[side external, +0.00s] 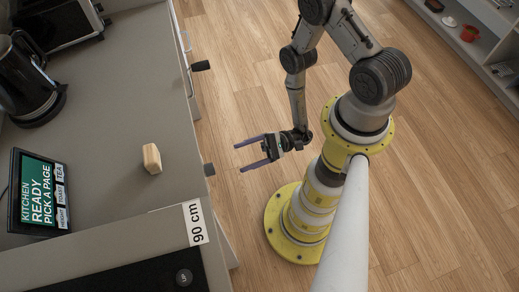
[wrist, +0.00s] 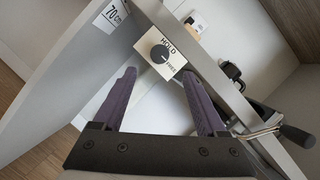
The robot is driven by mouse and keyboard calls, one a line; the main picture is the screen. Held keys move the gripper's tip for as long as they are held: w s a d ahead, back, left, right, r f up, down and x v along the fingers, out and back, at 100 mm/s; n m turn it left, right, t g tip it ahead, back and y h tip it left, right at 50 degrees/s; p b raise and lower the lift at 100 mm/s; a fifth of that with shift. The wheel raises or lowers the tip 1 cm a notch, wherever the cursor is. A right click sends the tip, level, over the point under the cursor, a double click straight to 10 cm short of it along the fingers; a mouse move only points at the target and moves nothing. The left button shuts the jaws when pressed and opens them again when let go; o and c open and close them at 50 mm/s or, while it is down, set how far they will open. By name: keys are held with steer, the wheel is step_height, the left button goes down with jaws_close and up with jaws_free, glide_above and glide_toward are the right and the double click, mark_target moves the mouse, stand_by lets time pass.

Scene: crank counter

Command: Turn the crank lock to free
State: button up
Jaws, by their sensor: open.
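The lock is a round dark knob (wrist: 160,53) on a cream plate marked HOLD and FREE, fixed to a grey panel edge in the wrist view. Which word the knob points to is too small to tell. My gripper (wrist: 160,73) is open and empty, with its purple fingers reaching toward the plate, one on each side of it. The knob appears beyond the fingertips, not held. A crank with a metal arm and black handle (wrist: 297,136) is at the right. In the side view my gripper (side external: 239,158) is open, in front of the counter front; the knob cannot be made out there.
The grey counter (side external: 110,130) holds a kettle (side external: 28,85), a tablet screen (side external: 38,192) and a wooden block (side external: 152,158). Two dark knobs or handles (side external: 201,66) stick out from its front. The wooden floor (side external: 235,100) beside the counter is clear.

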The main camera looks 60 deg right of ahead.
steer(key=shift+v, duration=2.35)
steer(key=shift+a, duration=0.1)
